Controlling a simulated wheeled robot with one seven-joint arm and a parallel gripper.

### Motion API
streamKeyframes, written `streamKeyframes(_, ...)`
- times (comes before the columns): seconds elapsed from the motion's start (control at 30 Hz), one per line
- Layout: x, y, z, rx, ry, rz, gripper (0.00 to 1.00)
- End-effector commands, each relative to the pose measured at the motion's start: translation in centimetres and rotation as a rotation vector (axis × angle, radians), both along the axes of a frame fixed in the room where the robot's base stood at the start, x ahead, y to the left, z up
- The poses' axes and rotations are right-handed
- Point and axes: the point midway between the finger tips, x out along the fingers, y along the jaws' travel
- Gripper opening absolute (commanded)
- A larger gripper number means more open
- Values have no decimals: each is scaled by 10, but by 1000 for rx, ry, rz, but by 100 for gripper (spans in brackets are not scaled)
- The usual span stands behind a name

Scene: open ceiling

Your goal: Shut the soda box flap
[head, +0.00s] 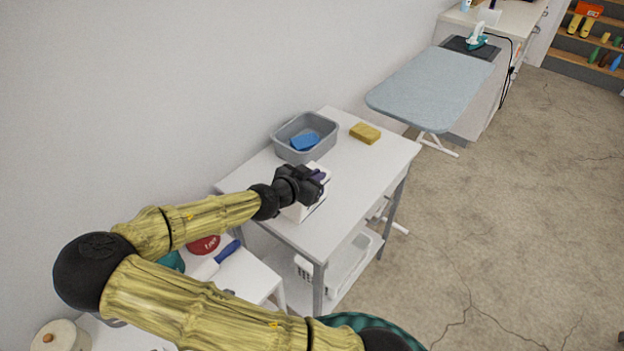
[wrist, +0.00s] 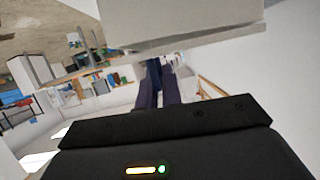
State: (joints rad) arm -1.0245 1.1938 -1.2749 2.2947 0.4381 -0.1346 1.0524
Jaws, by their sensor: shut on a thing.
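The white soda box (head: 308,207) stands on the white table, largely hidden by my gripper. My gripper (head: 320,178) is at the top of the box, with its dark fingers shut on what appears to be the box flap. In the wrist view, the fingers (wrist: 160,82) reach up to a pale grey-white panel (wrist: 185,28), which fills the top of the picture and seems to be part of the box. The fingers hide the gripped edge, and I cannot tell the flap's exact angle.
On the table (head: 378,178) are a grey basin (head: 282,146) holding a blue item (head: 305,141), and a yellow sponge (head: 365,133). A wall runs behind. An ironing board (head: 432,88) stands beyond. The table's right side and the floor to the right are clear.

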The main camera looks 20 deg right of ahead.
Motion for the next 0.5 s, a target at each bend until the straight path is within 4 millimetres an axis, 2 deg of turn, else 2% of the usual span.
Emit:
streamKeyframes(0.2, 1, 5, -7, 50, -91, 10, 0)
streamKeyframes(0.5, 2, 8, -9, 68, -124, 20, 0)
